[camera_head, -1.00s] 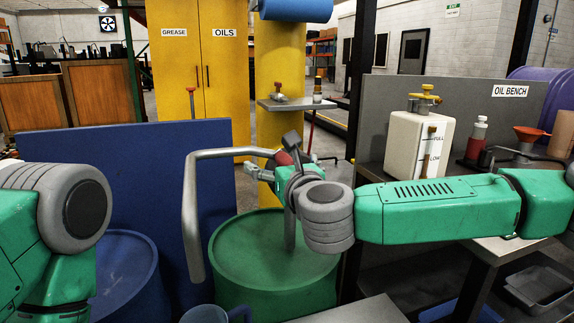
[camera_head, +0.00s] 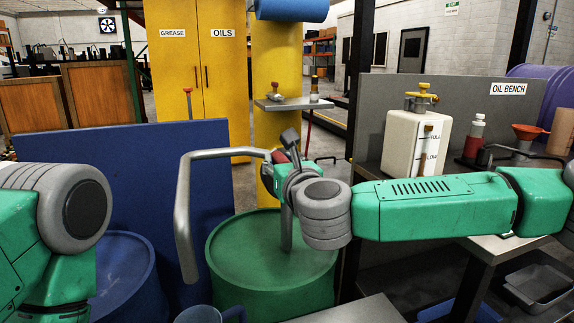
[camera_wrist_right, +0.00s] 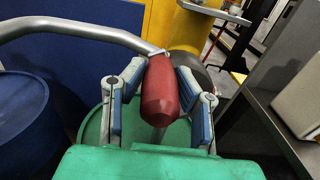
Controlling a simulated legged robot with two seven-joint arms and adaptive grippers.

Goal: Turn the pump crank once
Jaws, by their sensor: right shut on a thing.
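The red grip of the pump crank (camera_wrist_right: 162,95) lies between the blue pads of my right gripper (camera_wrist_right: 162,70) in the right wrist view. The gripper is shut on it. In the head view my right gripper (camera_head: 281,160) is above the green drum (camera_head: 240,255), and only a little red of the grip shows there. The pump's grey spout (camera_head: 184,205) bends out to the left and down. The pump's post (camera_head: 286,235) stands on the drum lid, its top hidden behind my wrist. My left gripper is out of view; only my left arm shows.
A blue drum (camera_head: 122,270) and blue panel (camera_head: 120,165) are at left. A blue-grey jug (camera_head: 203,315) shows at the bottom edge. The oil bench at right holds a white tank (camera_head: 414,140), a red bottle (camera_head: 475,142) and a funnel (camera_head: 528,131).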

